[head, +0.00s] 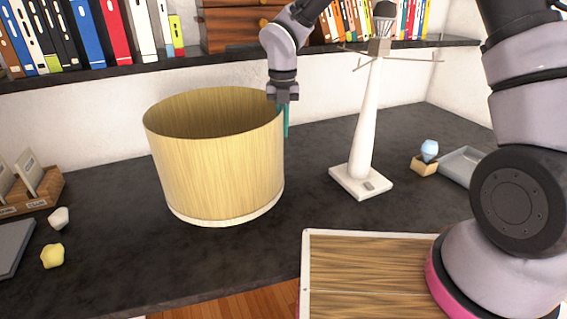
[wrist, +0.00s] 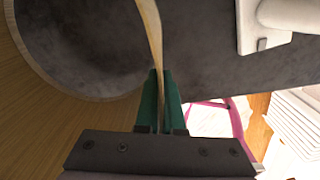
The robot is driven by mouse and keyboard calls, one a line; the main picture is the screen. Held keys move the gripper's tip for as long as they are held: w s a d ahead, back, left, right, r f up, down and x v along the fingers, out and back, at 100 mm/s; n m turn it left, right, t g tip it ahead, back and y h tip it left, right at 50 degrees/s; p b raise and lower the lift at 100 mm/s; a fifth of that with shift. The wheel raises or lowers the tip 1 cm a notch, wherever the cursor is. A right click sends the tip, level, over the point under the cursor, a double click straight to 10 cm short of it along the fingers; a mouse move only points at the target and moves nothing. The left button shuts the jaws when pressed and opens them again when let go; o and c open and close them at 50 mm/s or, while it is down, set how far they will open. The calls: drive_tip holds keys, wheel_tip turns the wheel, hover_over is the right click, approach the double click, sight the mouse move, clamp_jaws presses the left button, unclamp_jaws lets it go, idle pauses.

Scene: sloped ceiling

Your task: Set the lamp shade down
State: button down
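The lamp shade (head: 215,170) is a large open wood-toned drum with a pale bottom edge. It is upright over the dark desk (head: 115,245), left of the white lamp stand (head: 366,125). I cannot tell whether its bottom edge touches the desk. My gripper (head: 285,120) is at the shade's right rim, pointing down. In the wrist view the green fingers of my gripper (wrist: 160,82) lie on both sides of the thin wall of the shade (wrist: 45,115), shut on it. The lamp stand also shows in the wrist view (wrist: 252,28), apart from the shade.
A small wooden box with a pale blue bulb (head: 429,149) and a grey tray (head: 470,165) are at the right. A card holder (head: 35,190), a white lump (head: 58,218) and a yellow lump (head: 52,256) are at the left. A bookshelf (head: 110,75) runs above the desk's back.

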drive_tip(key=shift+f, duration=3.75)
drive_tip(key=c, duration=1)
unclamp_jaws()
drive_tip(key=shift+c, duration=0.2)
wheel_tip(320, 180, up, 12)
